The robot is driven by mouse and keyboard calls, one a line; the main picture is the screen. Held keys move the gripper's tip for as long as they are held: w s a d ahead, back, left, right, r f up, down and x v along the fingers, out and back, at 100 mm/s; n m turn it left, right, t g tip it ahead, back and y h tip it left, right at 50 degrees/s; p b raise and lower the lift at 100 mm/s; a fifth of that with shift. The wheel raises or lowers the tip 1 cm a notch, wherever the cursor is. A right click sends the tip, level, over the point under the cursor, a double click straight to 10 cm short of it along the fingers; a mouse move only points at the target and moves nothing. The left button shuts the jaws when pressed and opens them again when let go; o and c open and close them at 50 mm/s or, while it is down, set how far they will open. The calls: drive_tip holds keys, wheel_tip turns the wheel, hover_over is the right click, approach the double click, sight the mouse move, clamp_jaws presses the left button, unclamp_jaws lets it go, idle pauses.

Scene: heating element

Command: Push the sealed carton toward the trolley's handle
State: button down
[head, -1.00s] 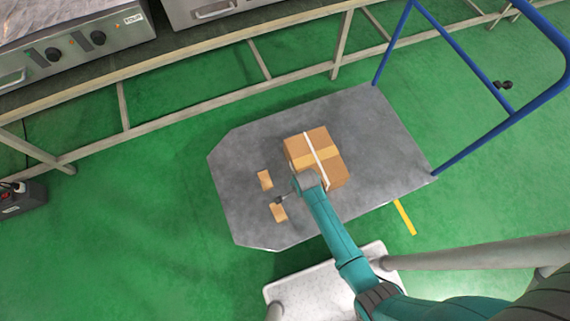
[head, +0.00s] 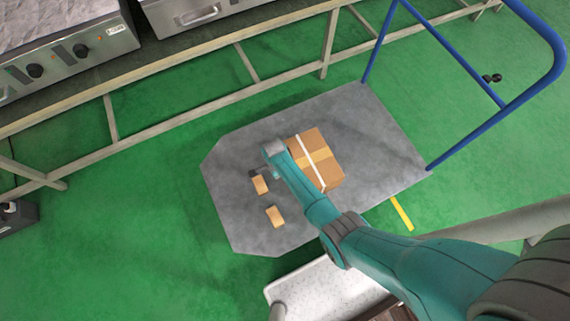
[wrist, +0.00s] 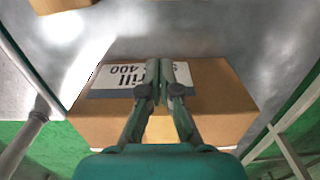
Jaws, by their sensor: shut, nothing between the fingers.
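The sealed carton (head: 327,170) is a brown box with a white strip and yellowish tape. It stands on the grey deck of the trolley (head: 235,222). The trolley's blue handle (head: 470,140) rises at the deck's right end. My gripper (head: 254,172) is low over the deck, left of the carton, on the side away from the handle. In the wrist view the carton (wrist: 225,100) shows a white label with upside-down text, and the shut, empty fingers (wrist: 162,85) overlap that label. I cannot tell whether they touch. My arm hides part of the carton's near left side in the head view.
Two small brown boxes (head: 260,184) (head: 276,216) lie on the deck close to my gripper. A bench with metal appliances (head: 70,55) runs behind the trolley. A white speckled surface (head: 315,290) is in front. Deck between carton and handle is clear.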

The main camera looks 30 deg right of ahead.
wheel_tip(320, 180, down, 4)
drive_tip(key=shift+f, duration=0.15)
drive_tip(key=shift+s+d+f, duration=0.1)
drive_tip(key=shift+d+f, duration=0.05)
drive_tip(key=shift+d, duration=1.85)
